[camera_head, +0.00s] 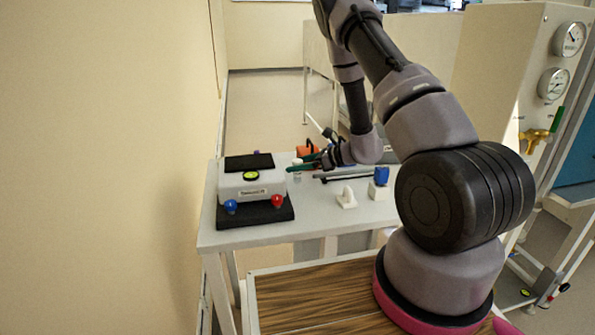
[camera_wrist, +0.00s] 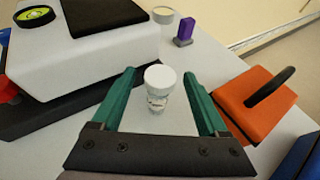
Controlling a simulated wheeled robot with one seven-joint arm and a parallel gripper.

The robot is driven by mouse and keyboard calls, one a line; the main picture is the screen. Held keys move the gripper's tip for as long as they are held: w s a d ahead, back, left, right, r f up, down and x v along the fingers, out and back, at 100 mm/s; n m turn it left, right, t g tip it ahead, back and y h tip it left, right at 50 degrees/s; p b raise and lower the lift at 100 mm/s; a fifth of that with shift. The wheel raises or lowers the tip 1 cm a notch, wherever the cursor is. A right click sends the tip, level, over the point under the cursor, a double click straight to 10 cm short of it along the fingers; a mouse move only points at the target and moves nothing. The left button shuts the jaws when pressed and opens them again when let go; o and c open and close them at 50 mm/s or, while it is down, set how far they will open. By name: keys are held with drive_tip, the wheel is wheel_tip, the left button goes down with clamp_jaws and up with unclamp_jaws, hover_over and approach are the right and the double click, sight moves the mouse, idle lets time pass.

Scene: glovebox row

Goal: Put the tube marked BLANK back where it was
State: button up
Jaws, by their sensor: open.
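A small white-capped tube (camera_wrist: 159,88) with a label stands upright on the table, between and just beyond the base of my gripper's fingers in the wrist view. The label print is too small to read. My gripper (camera_wrist: 160,75) is open, with one green finger on each side of the tube and a gap on both sides. In the head view my gripper (camera_head: 303,165) is low over the far part of the table, and the tube (camera_head: 297,172) is partly visible there. Another clear, white-topped container (camera_wrist: 163,16) stands farther back in the wrist view.
A white device (camera_head: 250,184) on a black base stands left, with blue and red knobs. An orange block with a black handle (camera_wrist: 265,100) lies right of the gripper. A purple item (camera_wrist: 184,32) stands behind. White holders (camera_head: 346,198) and a blue item (camera_head: 382,175) are nearer.

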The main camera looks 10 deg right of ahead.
drive_tip(key=shift+w+a+f, duration=0.15)
drive_tip(key=shift+w+a, duration=0.05)
drive_tip(key=shift+a, duration=0.05)
clamp_jaws()
